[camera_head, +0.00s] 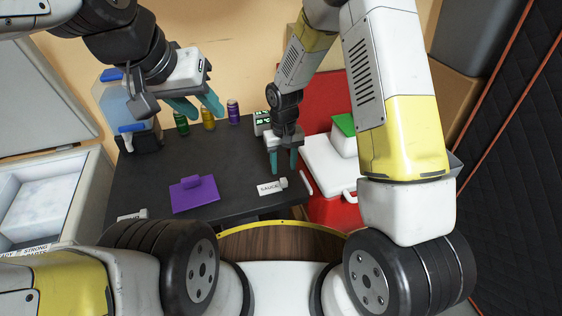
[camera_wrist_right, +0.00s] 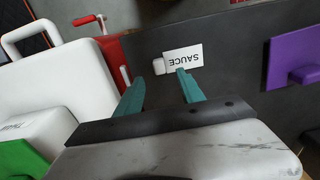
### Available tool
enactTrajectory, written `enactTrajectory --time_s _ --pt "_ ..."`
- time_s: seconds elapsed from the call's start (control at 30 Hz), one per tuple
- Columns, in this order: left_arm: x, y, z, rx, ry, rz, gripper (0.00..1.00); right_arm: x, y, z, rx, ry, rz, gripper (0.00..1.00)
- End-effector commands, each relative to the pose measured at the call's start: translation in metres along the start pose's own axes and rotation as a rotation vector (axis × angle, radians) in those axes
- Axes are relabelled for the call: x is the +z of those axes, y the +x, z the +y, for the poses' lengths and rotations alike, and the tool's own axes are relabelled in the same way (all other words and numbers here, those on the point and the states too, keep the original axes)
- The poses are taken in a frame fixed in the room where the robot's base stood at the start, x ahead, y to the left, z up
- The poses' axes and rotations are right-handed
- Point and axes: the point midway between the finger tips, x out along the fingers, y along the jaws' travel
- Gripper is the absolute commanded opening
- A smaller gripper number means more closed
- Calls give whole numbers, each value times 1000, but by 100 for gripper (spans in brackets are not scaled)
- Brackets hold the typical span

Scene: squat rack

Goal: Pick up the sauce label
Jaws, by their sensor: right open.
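The sauce label (camera_head: 268,188) is a small white card printed SAUCE with a pale tab at its right end. It lies near the front right of the dark table (camera_head: 240,158). It also shows in the right wrist view (camera_wrist_right: 183,56), just beyond the fingertips. My right gripper (camera_head: 284,170) is open and empty, with its teal fingers pointing down, above and just behind the label; in the wrist view the right fingertip appears close to the label's edge. My left gripper (camera_head: 205,112) is above the back left of the table with its teal fingers apart and nothing visible between them.
A purple block with a handle (camera_head: 194,194) lies left of the label. Green, yellow and purple bottles (camera_head: 233,112) stand at the back. A red cooler with a white lid (camera_head: 325,162) stands at the table's right. Another white label (camera_head: 132,215) is at the front left.

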Motion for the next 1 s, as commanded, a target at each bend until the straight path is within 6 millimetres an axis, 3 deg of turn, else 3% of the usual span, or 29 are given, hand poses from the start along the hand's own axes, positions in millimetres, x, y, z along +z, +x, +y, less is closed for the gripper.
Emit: enactTrajectory --time_s 0.4,0.7,0.93,1.0 --pt "0 0 0 0 0 0 36 1 56 1 0 1 -3 45" --pt "0 0 0 0 0 0 36 1 60 1 0 0 0 45" --pt "0 0 0 0 0 0 36 1 60 1 0 1 0 0" --pt "0 0 0 0 0 0 36 1 60 1 0 1 0 0"
